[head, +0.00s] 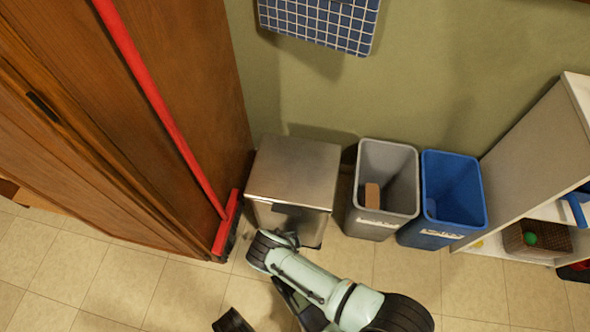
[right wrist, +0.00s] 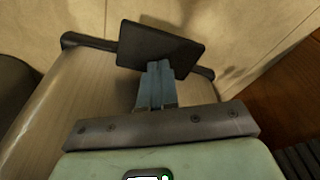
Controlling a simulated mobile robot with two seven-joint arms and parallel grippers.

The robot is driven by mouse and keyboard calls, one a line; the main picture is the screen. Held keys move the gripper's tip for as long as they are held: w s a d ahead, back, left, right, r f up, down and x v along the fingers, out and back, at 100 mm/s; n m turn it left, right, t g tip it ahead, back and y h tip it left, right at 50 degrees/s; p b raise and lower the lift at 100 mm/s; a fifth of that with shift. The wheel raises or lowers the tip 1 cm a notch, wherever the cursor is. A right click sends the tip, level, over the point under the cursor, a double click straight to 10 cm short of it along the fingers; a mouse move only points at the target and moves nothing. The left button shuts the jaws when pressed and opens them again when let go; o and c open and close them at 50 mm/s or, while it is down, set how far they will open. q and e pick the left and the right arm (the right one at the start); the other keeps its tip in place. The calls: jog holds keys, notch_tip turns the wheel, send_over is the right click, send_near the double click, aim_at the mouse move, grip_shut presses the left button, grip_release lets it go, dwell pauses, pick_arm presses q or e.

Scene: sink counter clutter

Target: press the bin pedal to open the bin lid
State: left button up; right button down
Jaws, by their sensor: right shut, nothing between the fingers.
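The metal bin (head: 293,175) stands on the floor against the wall, and its flat lid is closed. Its black pedal (right wrist: 160,45) shows in the right wrist view as a flat square plate at the foot of the bin. My right gripper (right wrist: 158,68) is shut and empty. Its fingertips overlap the pedal's near edge in that view; I cannot tell whether they touch it. In the head view my right arm reaches in from the bottom right and hides the pedal and the fingertips at the bin's lower front. My left gripper is not in view.
A grey open bin (head: 386,190) and a blue open bin (head: 453,200) stand to the right. A red broom (head: 165,115) leans against the brown wooden cabinet (head: 120,130) on the left. A white shelf (head: 545,150) is at the far right. The tiled floor in front is clear.

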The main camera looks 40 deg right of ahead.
jog(key=shift+f, duration=2.25)
notch_tip(320, 180, up, 3)
jog(key=p, duration=0.3)
jog(key=shift+r+p, duration=0.35)
jog(key=shift+p, duration=0.15)
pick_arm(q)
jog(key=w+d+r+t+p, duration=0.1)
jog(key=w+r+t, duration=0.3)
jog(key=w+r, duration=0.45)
pick_arm(e)
jog(key=shift+r, duration=0.75)
notch_tip(320, 180, up, 2)
jog(key=shift+r+p, duration=0.15)
jog(key=shift+p, duration=1.05)
jog(key=shift+r, duration=0.25)
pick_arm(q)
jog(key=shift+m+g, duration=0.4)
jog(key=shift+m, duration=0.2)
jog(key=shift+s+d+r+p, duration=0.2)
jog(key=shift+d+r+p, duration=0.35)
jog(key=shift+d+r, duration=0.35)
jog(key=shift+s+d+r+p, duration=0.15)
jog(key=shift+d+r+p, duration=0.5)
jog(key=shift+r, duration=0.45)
pick_arm(e)
jog(key=shift+r, duration=1)
